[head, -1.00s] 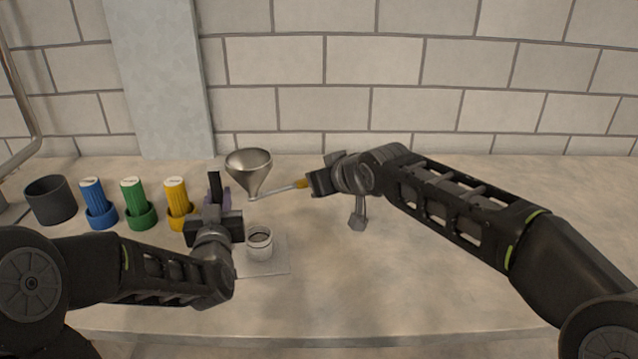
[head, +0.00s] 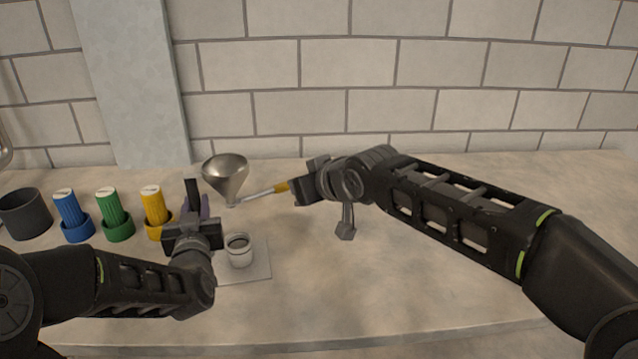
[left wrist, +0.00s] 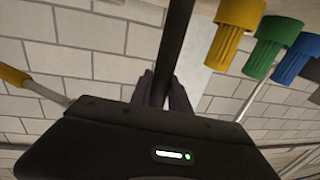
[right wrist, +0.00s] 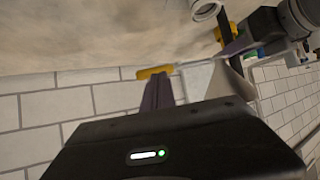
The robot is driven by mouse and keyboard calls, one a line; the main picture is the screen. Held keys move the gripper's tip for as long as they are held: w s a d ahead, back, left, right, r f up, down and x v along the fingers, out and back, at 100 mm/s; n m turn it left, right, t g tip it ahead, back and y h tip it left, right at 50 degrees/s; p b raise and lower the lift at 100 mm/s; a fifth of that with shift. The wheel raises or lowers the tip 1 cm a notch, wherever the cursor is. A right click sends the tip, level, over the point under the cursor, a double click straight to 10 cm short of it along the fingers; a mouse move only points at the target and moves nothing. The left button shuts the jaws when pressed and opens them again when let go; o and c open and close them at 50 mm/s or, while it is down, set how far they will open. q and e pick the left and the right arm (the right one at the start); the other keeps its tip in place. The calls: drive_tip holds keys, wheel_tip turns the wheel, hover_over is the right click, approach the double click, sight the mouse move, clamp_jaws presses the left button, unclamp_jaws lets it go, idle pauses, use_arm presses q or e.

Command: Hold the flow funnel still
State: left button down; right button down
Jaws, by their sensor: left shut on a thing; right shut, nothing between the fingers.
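The metal flow funnel (head: 226,172) stands above the worktop, left of centre in the head view, with its wide mouth up. A thin rod runs from its lower end to a yellow handle (head: 281,187). My right gripper (head: 294,190) is shut at the handle's end; the handle lies across its fingertips in the right wrist view (right wrist: 155,72), not between them. My left gripper (head: 193,208) is shut on a dark upright bar (left wrist: 176,35), left of and below the funnel. What the bar belongs to is hidden.
A white cup (head: 239,251) stands on a pale square plate (head: 258,268) beside the left gripper. Blue (head: 70,213), green (head: 112,211) and yellow (head: 154,208) ribbed pieces and a dark pot (head: 25,213) stand at left. The worktop's right side is clear.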

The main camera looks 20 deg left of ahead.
drive_tip(key=v, duration=1.1)
drive_tip(key=shift+s+a, duration=0.2)
drive_tip(key=shift+s, duration=0.1)
use_arm(q)
drive_tip(key=c, duration=1.1)
unclamp_jaws()
drive_tip(key=shift+c, duration=0.2)
